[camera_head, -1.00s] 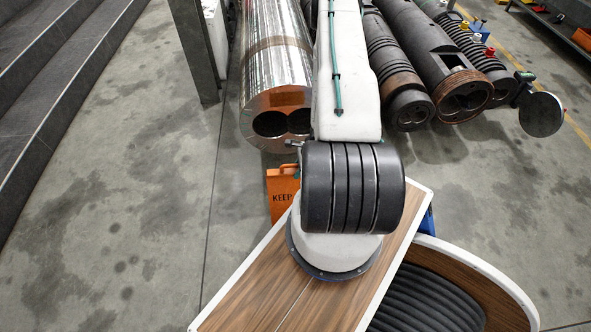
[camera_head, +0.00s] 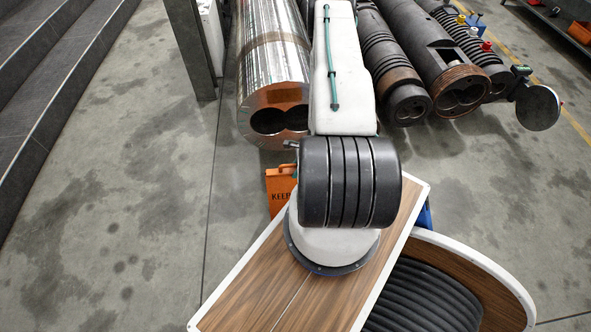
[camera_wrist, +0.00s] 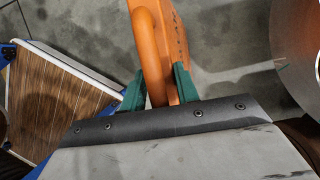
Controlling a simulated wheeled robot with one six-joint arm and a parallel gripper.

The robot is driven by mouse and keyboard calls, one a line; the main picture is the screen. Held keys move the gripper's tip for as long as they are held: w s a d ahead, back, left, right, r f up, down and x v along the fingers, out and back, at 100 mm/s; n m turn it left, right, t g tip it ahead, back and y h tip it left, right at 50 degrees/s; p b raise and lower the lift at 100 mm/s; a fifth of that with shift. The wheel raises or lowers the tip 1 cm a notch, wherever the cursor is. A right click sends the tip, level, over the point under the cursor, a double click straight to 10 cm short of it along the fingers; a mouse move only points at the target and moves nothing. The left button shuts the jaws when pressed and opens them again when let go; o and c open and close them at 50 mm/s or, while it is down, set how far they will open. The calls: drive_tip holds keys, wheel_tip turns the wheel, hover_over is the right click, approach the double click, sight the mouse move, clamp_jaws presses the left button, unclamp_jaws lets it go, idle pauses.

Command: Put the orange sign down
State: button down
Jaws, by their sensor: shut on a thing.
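The orange sign (camera_head: 281,187) shows in the head view just left of my arm, beyond the wooden top of my base. Part of its dark lettering is visible, and my arm hides its right side. In the wrist view the orange sign (camera_wrist: 174,45) stands between the two green fingers of my gripper (camera_wrist: 158,88). The fingers are shut on it near its rounded orange bar. My gripper is hidden in the head view. I cannot tell whether the sign's lower end touches the floor.
A shiny metal barrel (camera_head: 274,75) with two bores lies just beyond the sign. Dark barrels (camera_head: 445,65) lie to its right. A grey post (camera_head: 190,50) stands at its left, and dark steps (camera_head: 60,90) run along the far left. The concrete floor (camera_head: 150,190) left of the sign is clear.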

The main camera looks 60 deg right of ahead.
drive_tip(key=shift+f, duration=0.1)
drive_tip(key=c, duration=1.1)
unclamp_jaws()
drive_tip(key=shift+o, duration=0.2)
